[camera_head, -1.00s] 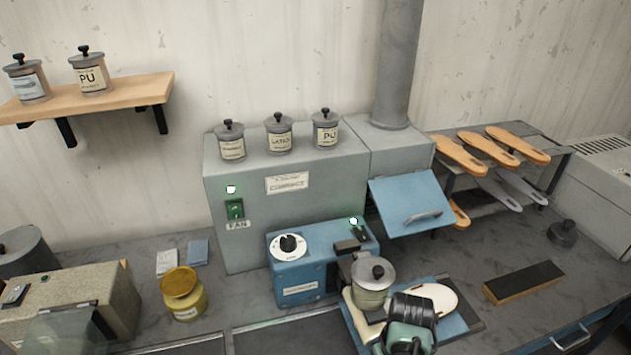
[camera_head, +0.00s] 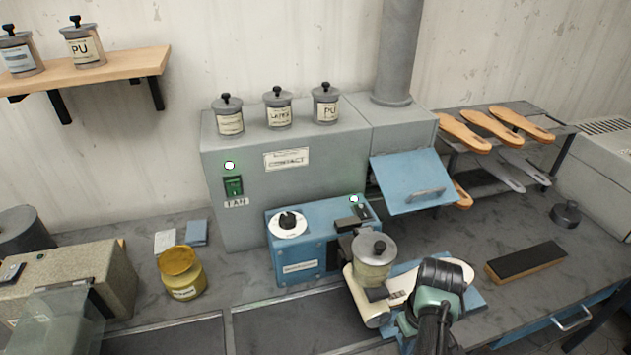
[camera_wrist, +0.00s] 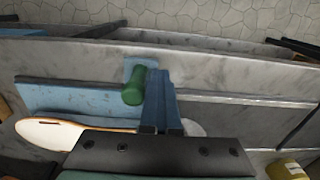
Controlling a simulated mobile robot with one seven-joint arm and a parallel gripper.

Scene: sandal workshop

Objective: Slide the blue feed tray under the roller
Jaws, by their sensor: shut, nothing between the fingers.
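The blue feed tray (camera_head: 474,301) lies on the bench at the front of the blue roller machine (camera_head: 310,262), with a pale sole (camera_head: 459,268) on it. The cream roller (camera_head: 367,297) is at the tray's left, below a grey-lidded pot (camera_head: 374,259). In the wrist view the tray (camera_wrist: 75,95) shows with the sole (camera_wrist: 50,131) and a green grip (camera_wrist: 133,88) near its edge. My gripper (camera_wrist: 158,82) is shut and empty, its fingers right beside the green grip; I cannot tell whether they touch. In the head view my wrist hides part of the tray and the fingertips.
A black-topped block (camera_head: 526,262) lies on the bench to the right, with clear bench around it. A yellow jar (camera_head: 180,275) stands left of the machine. A blue flap (camera_head: 411,183) hangs above, and a rack of soles (camera_head: 492,125) stands behind right.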

